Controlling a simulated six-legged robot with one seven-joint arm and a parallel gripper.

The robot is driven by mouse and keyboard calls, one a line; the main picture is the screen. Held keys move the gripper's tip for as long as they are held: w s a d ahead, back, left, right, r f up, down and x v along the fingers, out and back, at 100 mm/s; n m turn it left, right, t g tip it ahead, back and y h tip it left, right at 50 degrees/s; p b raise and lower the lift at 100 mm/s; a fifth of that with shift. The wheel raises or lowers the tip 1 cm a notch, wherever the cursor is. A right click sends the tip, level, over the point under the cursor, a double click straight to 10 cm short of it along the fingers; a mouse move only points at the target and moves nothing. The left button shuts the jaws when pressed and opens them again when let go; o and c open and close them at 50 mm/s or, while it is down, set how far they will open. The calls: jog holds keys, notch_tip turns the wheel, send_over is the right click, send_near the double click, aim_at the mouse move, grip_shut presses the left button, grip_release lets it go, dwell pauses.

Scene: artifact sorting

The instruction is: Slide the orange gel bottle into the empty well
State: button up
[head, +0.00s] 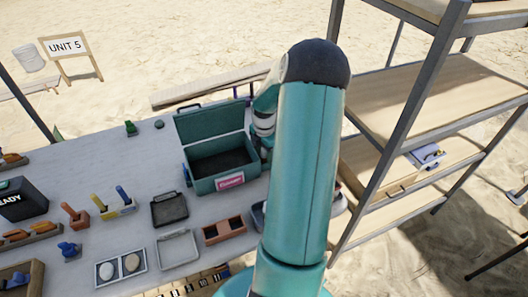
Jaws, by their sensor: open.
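I cannot pick out the orange gel bottle for sure in the head view. A small orange-brown upright item (75,215) stands on the left part of the table, too small to name. My arm rises in front of the table's right side and bends down behind itself. Its wrist partly shows beside the green case, but the gripper's fingers are hidden.
An open green case (217,184) stands mid-table, next to a dark tray (169,209) and a pale tray (178,249). A two-part tray with oval stones (121,267) lies in front. A shelf rack (430,95) stands right. Bare tabletop (95,155) shows at back left.

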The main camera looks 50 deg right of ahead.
jog(key=shift+r, duration=0.15)
notch_tip(320, 180, up, 12)
jog(key=w+a+r+m+h, duration=0.1)
jog(key=w+a+r+m, duration=0.15)
jog(key=a+r, duration=0.5)
jog(key=w+a+r+m+t+h, duration=0.1)
jog(key=a+r+m, duration=0.3)
jog(key=a, duration=1)
jog(key=s+a+r+m+t, duration=0.1)
jog(key=s+a+m, duration=0.1)
jog(key=a, duration=0.4)
jog(key=s+a+r+m+t+y, duration=0.1)
jog(key=s+a+r+m+t, duration=0.1)
jog(key=s+a, duration=0.3)
jog(key=s+a+r+m+t+y, duration=0.1)
jog(key=s+a+m, duration=0.3)
jog(key=a, duration=0.5)
jog(key=shift+r+t, duration=0.3)
jog(key=shift+r, duration=0.3)
